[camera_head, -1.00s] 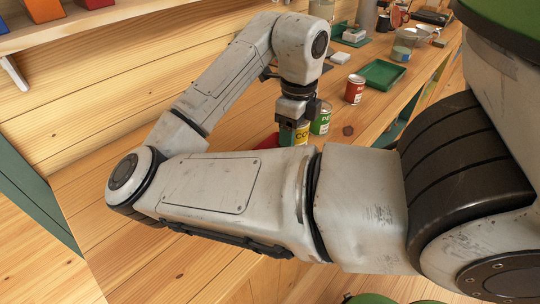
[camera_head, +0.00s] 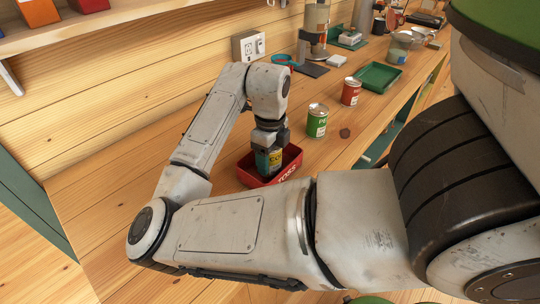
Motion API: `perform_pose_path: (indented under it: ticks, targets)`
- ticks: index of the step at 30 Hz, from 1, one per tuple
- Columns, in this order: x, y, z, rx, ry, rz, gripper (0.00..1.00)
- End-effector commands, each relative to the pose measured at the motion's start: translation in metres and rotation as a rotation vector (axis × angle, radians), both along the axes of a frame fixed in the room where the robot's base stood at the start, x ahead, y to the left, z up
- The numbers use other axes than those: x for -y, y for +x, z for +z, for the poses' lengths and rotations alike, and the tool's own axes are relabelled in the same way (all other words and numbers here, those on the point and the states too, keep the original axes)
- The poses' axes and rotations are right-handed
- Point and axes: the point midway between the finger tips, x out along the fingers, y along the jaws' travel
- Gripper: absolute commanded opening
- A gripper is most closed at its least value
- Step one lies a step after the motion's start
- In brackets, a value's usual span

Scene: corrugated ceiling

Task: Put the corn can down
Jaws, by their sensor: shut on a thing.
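The corn can (camera_head: 274,160), with a yellow and teal label, is upright in my gripper (camera_head: 268,150). My gripper points down and is shut on the can. The can is over or inside a red tray (camera_head: 291,172) whose front wall carries white lettering that looks like "TOSS". The can's bottom is hidden by the tray's front wall, so I cannot tell whether it touches the tray floor.
A green can (camera_head: 317,121) stands right of the tray, with a red can (camera_head: 350,92) and a green tray (camera_head: 379,76) farther back. Bare counter lies left of the tray.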

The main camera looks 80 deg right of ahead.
Motion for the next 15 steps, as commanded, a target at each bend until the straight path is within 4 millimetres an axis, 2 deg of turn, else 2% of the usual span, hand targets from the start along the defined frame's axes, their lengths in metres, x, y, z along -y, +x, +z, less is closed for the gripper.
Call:
perform_pose_path:
  ticks: [6, 7, 15]
  targets:
    - [0.0000, 0.0000, -0.0037, 0.000, 0.000, 0.000, 0.21]
    - [0.0000, -0.0001, -0.0038, 0.000, 0.000, 0.000, 0.64]
    - [0.0000, -0.0001, -0.0028, 0.000, 0.000, 0.000, 0.89]
